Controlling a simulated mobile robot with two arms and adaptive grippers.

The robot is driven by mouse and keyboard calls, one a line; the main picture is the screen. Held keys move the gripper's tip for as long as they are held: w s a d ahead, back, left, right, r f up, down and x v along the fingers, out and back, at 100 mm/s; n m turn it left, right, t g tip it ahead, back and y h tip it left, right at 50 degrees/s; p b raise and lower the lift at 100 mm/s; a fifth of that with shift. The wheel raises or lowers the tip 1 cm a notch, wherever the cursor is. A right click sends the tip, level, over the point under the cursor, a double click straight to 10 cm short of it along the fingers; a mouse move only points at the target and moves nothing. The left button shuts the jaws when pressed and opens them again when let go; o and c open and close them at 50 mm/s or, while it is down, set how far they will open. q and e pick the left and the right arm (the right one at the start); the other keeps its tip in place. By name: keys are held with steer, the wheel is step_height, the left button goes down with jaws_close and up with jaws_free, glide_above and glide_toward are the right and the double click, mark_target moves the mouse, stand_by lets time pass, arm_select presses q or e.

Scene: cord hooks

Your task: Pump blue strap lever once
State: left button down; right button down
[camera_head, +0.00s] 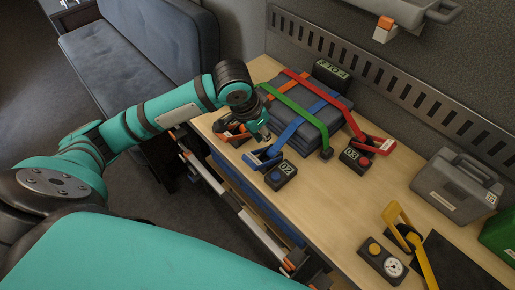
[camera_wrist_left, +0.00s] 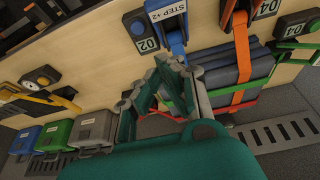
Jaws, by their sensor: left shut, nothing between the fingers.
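The blue strap lever (camera_head: 262,158) sits at the near edge of the wooden bench, at the lower end of the blue strap (camera_head: 290,127) that crosses a stack of grey cases (camera_head: 312,112). A black box marked 02 (camera_head: 280,174) is beside it. In the left wrist view the blue lever (camera_wrist_left: 176,42) carries a white label, just beyond my fingertips. My left gripper (camera_head: 262,136) is shut and empty, just above and behind the blue lever; I cannot tell whether it touches it. It also shows in the left wrist view (camera_wrist_left: 170,63). My right gripper is not in view.
A red lever (camera_head: 376,144) with box 03 (camera_head: 355,159) is to the right. An orange lever (camera_head: 232,128) is close left of my gripper. A yellow lever (camera_head: 398,218), a grey case (camera_head: 457,185) and a slotted back rail (camera_head: 385,75) are further right and behind.

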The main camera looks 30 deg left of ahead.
mark_target(256, 158)
arm_select(q)
steer(key=shift+y, duration=0.3)
steer(key=a+r, duration=0.2)
steer(key=r, duration=0.1)
steer(key=shift+a+r, duration=0.15)
steer(key=shift+a, duration=0.15)
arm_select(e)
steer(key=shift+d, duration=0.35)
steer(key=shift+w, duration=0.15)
